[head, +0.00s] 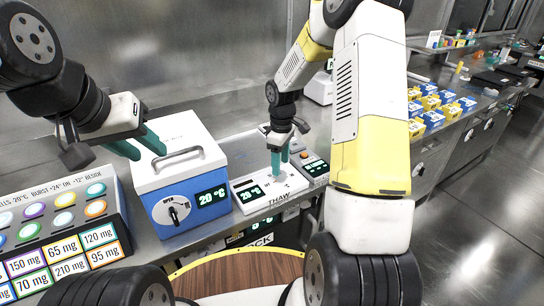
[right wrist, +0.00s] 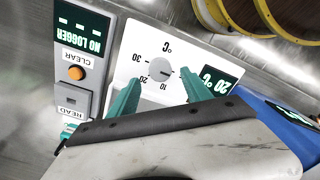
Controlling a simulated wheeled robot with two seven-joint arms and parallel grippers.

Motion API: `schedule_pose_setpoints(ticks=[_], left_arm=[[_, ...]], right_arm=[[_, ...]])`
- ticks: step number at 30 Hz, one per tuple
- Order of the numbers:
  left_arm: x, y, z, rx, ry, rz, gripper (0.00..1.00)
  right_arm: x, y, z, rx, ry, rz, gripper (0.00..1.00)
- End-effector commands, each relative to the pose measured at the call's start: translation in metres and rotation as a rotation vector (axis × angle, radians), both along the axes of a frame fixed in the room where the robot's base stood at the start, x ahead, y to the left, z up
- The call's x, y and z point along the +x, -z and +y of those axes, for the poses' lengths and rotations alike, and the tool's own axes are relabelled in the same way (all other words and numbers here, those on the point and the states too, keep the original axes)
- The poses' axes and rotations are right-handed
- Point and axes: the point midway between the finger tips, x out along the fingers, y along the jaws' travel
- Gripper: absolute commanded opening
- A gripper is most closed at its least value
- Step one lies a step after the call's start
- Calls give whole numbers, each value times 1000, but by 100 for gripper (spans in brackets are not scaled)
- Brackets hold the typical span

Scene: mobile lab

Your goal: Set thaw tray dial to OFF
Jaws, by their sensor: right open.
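The thaw tray (head: 262,199) is a white unit marked THAW on the bench, with a lit display reading 20 °C. In the right wrist view the tray (right wrist: 135,48) appears upside down, with its dial (right wrist: 161,73) among marks 10, 20 and 30; an OFF mark is not visible. My right gripper (head: 280,168) is over the tray, fingers pointing down. In the right wrist view its teal fingers (right wrist: 162,92) are apart, one on each side of the dial; contact is not clear. My left gripper (head: 138,146) is open and empty, beside the blue-and-white box.
The blue-and-white box (head: 180,165) with a handle, knob and 20 °C display stands left of the tray. A logger unit (right wrist: 80,60) with an orange CLEAR button adjoins the tray. A dose rack (head: 65,235) is at left; blue-and-yellow boxes (head: 432,108) are at right.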

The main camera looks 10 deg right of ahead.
Motion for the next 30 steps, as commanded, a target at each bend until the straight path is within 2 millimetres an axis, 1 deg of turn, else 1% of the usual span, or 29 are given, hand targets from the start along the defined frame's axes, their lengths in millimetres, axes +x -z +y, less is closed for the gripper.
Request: schedule_pose_setpoints(ticks=[1,3,7,11,20,22,23,26,27,29,30], left_arm=[[0,0,0,0,0,0,36],[0,0,0,0,0,0,36],[0,0,0,0,0,0,36],[0,0,0,0,0,0,36],[0,0,0,0,0,0,36],[0,0,0,0,0,0,36],[0,0,0,0,0,0,36],[0,0,0,0,0,0,36],[0,0,0,0,0,0,36],[0,0,0,0,0,0,36],[0,0,0,0,0,0,36]], right_arm=[[1,-10,0,0,0,-5,57],[1,-22,0,0,-1,-5,57],[0,-36,0,0,0,-1,57],[0,-43,0,0,-1,-1,57],[0,-44,0,0,1,-1,57],[-3,-51,0,-1,13,-12,57],[-4,-57,0,-2,24,-20,57],[-16,-88,0,1,84,-59,57],[-24,-103,0,2,120,-81,57],[-38,-128,0,12,181,-118,57],[-49,-144,1,21,224,-142,57]])
